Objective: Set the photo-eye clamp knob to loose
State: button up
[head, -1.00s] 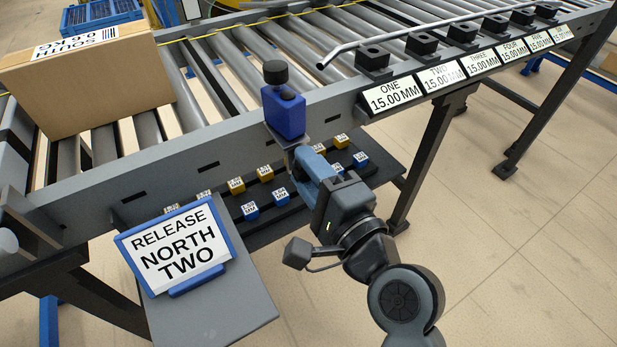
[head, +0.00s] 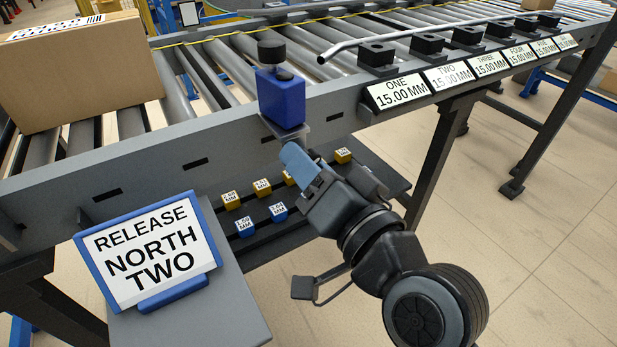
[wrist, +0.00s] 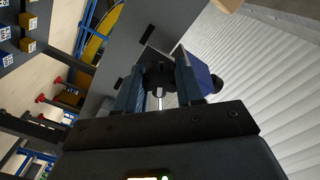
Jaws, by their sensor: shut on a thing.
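The photo-eye (head: 281,98) is a blue box with a black cap on top, upright on a grey bracket (head: 288,131) at the conveyor's side rail. Its blue side also shows in the wrist view (wrist: 203,76). My gripper (head: 298,158) reaches up from below, just under the bracket. In the wrist view, my gripper's jaws (wrist: 160,88) are shut on a dark clamp knob (wrist: 158,76) with a thin light shaft in front of it. The knob is hidden behind the jaws in the head view. No loose or tight marking is readable.
A cardboard box (head: 80,72) sits on the rollers at left. A "RELEASE NORTH TWO" sign (head: 152,250) stands on a grey shelf at front left. A dark rack (head: 262,232) with small yellow and blue blocks lies below the rail. Black blocks with labels line the rail at right.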

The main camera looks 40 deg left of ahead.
jog(key=n+b, duration=0.1)
jog(key=n, duration=0.1)
jog(key=n+b, duration=0.4)
jog(key=shift+f, duration=0.35)
jog(key=n+b, duration=0.4)
jog(key=n, duration=0.2)
jog(key=shift+r, duration=0.15)
jog(key=o, duration=1)
jog(key=shift+w+r, duration=0.1)
jog(key=shift+r, duration=0.05)
jog(key=shift+o, duration=0.2)
jog(key=v, duration=0.8)
